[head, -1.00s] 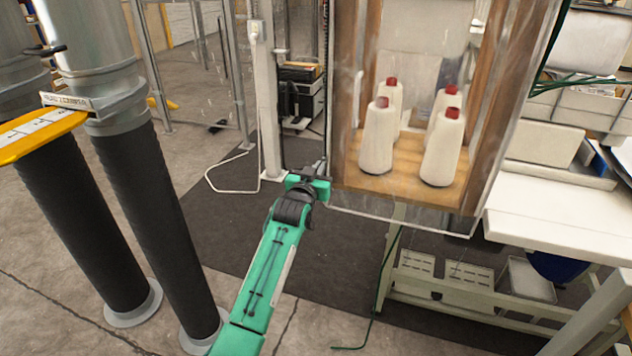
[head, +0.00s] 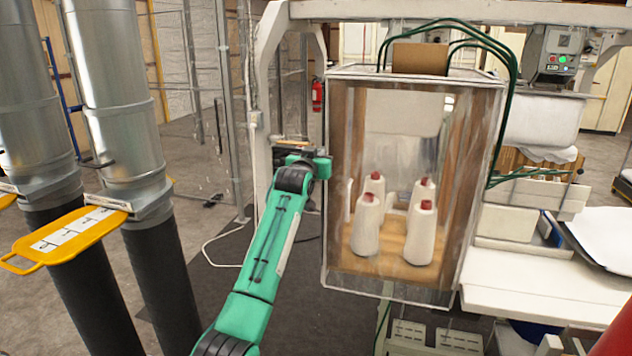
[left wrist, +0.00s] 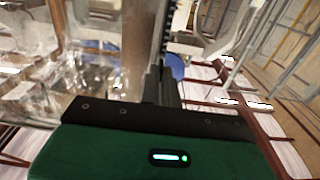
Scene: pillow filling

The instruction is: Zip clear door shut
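The clear door (head: 345,240) covers the front of a wood-lined cabinet (head: 465,180). Several white thread cones with red tops (head: 420,235) stand inside. My left gripper (head: 322,167) is at the door's left edge, about halfway up. In the left wrist view its dark fingers (left wrist: 163,85) are close together at the dark toothed zipper (left wrist: 172,20), which runs up and away from them. They look shut on the zipper pull, though the fingers hide the pull itself. My right gripper is not in view.
Green hoses (head: 500,95) hang over the cabinet's top and right side. A white worktable (head: 530,290) stands at the right. Large ducts with a yellow handle plate (head: 65,240) stand at the left.

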